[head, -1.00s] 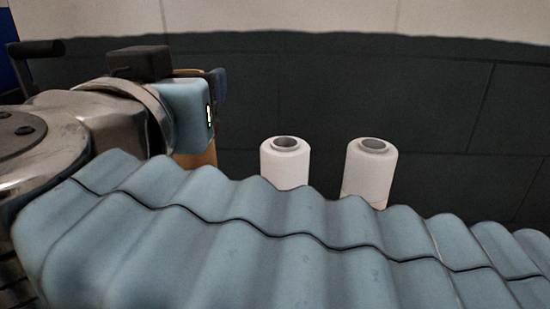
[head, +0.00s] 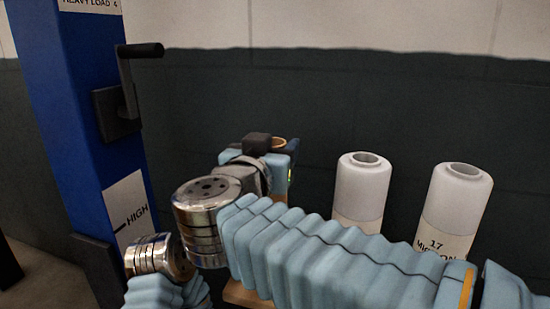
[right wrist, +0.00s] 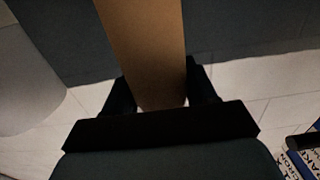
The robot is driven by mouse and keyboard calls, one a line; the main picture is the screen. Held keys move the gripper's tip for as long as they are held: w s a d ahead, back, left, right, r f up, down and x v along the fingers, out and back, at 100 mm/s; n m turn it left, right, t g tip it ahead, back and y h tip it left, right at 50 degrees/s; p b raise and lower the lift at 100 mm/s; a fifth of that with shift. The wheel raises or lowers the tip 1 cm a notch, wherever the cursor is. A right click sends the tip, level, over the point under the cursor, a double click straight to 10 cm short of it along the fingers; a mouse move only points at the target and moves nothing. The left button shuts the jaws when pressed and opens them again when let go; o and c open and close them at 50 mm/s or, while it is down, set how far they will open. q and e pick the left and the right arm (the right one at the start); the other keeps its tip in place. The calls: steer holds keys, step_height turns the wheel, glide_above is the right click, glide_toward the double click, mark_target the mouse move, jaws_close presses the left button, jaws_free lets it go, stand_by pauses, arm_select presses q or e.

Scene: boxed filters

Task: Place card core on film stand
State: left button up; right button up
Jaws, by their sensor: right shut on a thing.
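My right gripper (head: 292,150) is at the end of my sleeved arm, left of the white rolls in the head view. It is shut on the card core (head: 279,143), a brown tube whose open top just shows there. In the right wrist view the card core (right wrist: 145,50) runs between the two dark fingers (right wrist: 162,90). The core's lower part is hidden in the head view. I cannot make out the film stand. My left gripper is not in view.
A blue post (head: 75,110) with a crank handle (head: 130,85) stands at left. A dark wall is behind. A wooden piece (head: 245,297) shows below my arm.

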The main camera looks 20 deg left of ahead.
steer(key=shift+f, duration=0.45)
steer(key=o, duration=1.5)
steer(key=s, duration=1.2)
steer(key=shift+a+r, duration=0.15)
steer(key=shift+r, duration=0.05)
